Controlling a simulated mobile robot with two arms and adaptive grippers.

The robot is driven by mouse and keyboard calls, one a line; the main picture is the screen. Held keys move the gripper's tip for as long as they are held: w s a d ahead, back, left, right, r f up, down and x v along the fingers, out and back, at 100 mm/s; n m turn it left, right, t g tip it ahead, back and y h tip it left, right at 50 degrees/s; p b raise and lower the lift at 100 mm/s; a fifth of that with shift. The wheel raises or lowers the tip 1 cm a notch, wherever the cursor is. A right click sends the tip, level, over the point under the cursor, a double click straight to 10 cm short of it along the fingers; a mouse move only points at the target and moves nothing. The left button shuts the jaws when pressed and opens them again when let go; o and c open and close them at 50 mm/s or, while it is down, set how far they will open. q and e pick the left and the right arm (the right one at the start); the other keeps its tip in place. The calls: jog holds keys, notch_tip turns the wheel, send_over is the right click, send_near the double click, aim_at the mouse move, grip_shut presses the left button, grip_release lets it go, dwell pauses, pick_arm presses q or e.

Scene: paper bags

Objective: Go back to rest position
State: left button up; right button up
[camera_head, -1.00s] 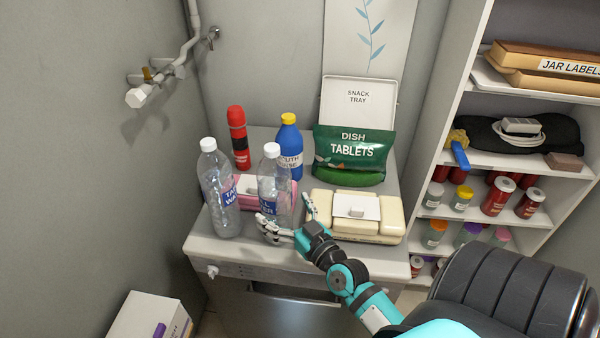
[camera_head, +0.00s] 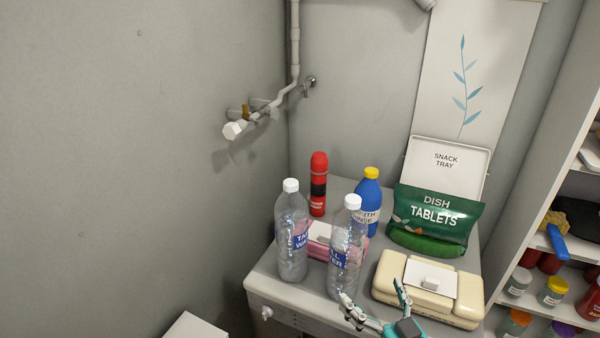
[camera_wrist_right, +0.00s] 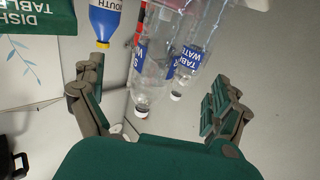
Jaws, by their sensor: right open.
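My right gripper (camera_head: 372,300) is at the bottom of the head view, at the front of the cabinet top, with its fingers apart. In the right wrist view the gripper (camera_wrist_right: 160,105) also shows spread fingers with nothing held between them. A clear water bottle (camera_head: 347,248) stands upright just beyond the fingers; I cannot tell whether a finger touches it. A second clear water bottle (camera_head: 292,232) stands upright to its left. In the right wrist view both bottles appear upside down beyond the fingers. My left gripper is not in view.
The cabinet top (camera_head: 262,278) also holds a red flask (camera_head: 318,184), a blue mouth rinse bottle (camera_head: 368,200), a green dish tablets bag (camera_head: 434,218), a cream box (camera_head: 428,288) and a pink pack (camera_head: 320,240). A shelf (camera_head: 535,225) stands at right.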

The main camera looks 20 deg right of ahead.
jog(key=s+a+f+n+g+y, duration=0.35)
jog(key=s+a+f+g, duration=0.35)
jog(key=a+f+g, duration=0.5)
jog(key=s+g+h, duration=0.2)
jog(key=s, duration=0.4)
notch_tip(320, 180, down, 24)
jog(key=g, duration=0.2)
jog(key=s+d+f, duration=0.3)
jog(key=s+f, duration=1.4)
jog(key=f, duration=0.1)
jog(key=shift+f+g, duration=0.15)
jog(key=shift+g, duration=0.25)
